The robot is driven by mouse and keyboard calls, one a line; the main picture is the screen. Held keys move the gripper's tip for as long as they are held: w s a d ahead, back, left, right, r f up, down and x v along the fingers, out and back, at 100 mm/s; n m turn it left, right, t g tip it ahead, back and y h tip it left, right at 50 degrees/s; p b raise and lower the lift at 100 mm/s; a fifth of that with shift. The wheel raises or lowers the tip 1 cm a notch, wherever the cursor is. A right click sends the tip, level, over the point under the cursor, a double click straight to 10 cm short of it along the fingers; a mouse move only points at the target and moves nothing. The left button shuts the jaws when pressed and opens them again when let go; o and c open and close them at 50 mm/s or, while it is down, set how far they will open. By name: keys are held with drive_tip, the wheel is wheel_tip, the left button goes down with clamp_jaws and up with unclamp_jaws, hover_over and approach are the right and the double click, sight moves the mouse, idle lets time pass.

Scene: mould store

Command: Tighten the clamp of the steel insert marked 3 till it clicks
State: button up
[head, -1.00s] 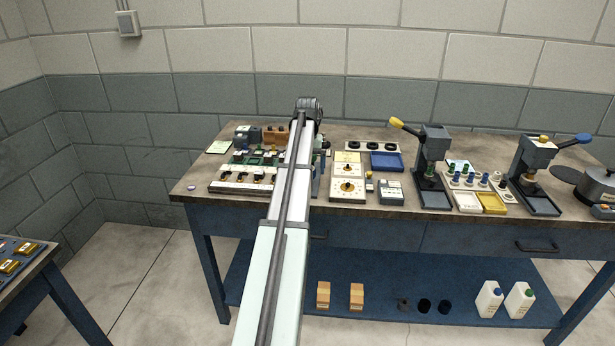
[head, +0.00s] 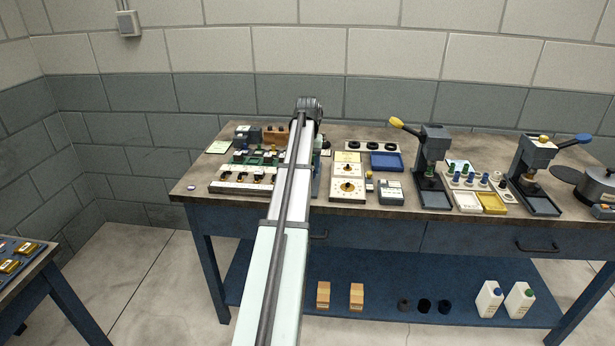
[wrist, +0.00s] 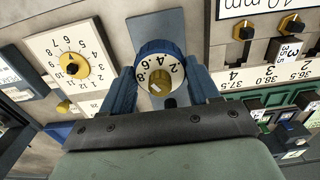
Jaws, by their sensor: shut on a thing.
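My gripper (wrist: 165,82) is shut on a round dial tool (wrist: 147,49) in the wrist view, one blue finger on each side. The tool has a blue rim, a white numbered ring and a brass-coloured centre; its far end is hidden. A white strip (wrist: 232,75) there also bears a 3 and a 4. Which insert the 3 belongs to is unclear. In the head view my arm hides the gripper.
A white dial panel (wrist: 90,45) with a brass knob lies left of my gripper in the wrist view. In the head view, the bench (head: 420,222) also carries a blue tray (head: 387,161), a press with a yellow handle (head: 432,160) and another with a blue handle (head: 533,165).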

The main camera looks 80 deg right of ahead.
drive_tip(key=shift+r, duration=0.1)
drive_tip(key=shift+r, duration=1.65)
drive_tip(key=w+r+m, duration=0.1)
drive_tip(key=w+r, duration=0.2)
drive_tip(key=w, duration=0.5)
drive_tip(key=w+a+r+m, duration=0.1)
drive_tip(key=w+r+m, duration=0.1)
drive_tip(key=w, duration=0.7)
drive_tip(key=shift+w+a+r+m, duration=0.2)
drive_tip(key=shift+r+m, duration=0.1)
drive_tip(key=shift+r, duration=0.6)
drive_tip(key=shift+f, duration=0.1)
drive_tip(key=shift+f, duration=2.5)
drive_tip(key=shift+f, duration=1.2)
